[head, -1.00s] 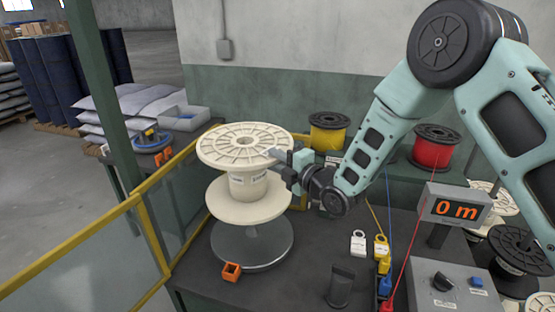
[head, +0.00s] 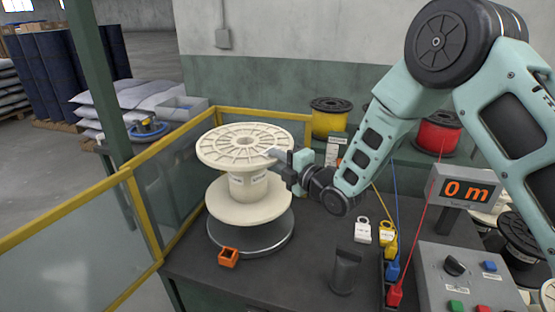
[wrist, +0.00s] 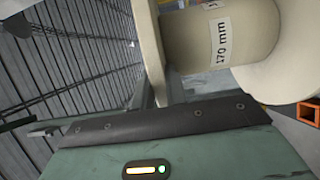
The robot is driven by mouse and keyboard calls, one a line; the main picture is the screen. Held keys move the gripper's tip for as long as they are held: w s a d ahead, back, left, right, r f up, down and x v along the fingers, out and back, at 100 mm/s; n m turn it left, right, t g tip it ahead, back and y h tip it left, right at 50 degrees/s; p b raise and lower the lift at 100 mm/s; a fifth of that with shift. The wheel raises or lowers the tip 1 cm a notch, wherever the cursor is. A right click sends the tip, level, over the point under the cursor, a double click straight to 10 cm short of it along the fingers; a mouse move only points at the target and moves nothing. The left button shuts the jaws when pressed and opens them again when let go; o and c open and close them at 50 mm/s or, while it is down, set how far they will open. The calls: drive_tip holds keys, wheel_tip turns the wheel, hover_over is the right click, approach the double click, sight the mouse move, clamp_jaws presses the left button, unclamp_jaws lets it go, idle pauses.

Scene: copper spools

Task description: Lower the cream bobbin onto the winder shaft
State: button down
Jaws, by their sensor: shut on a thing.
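The cream bobbin (head: 247,187) is upright, with a wide slotted top flange, a labelled barrel and a lower flange. My gripper (head: 279,160) is shut on it at the right side, by the top flange. The bobbin is over the grey round plate (head: 252,243) of the winder, covering much of it. The winder shaft is hidden, and I cannot tell whether it is inside the bobbin's bore.
A small orange block (head: 228,257) sits by the plate's front edge. A yellow rail (head: 150,215) with clear panels runs along the left.

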drive_tip(key=shift+f+b, duration=4.55)
drive_tip(key=shift+b, duration=0.3)
drive_tip(key=c, duration=1.3)
unclamp_jaws()
drive_tip(key=shift+c, duration=0.2)
drive_tip(key=shift+s+f, duration=0.1)
drive_tip(key=shift+f, duration=0.15)
drive_tip(key=b+v, duration=0.3)
drive_tip(key=v, duration=1.4)
drive_tip(key=shift+s+d+r, duration=0.1)
drive_tip(key=shift+s+d, duration=0.05)
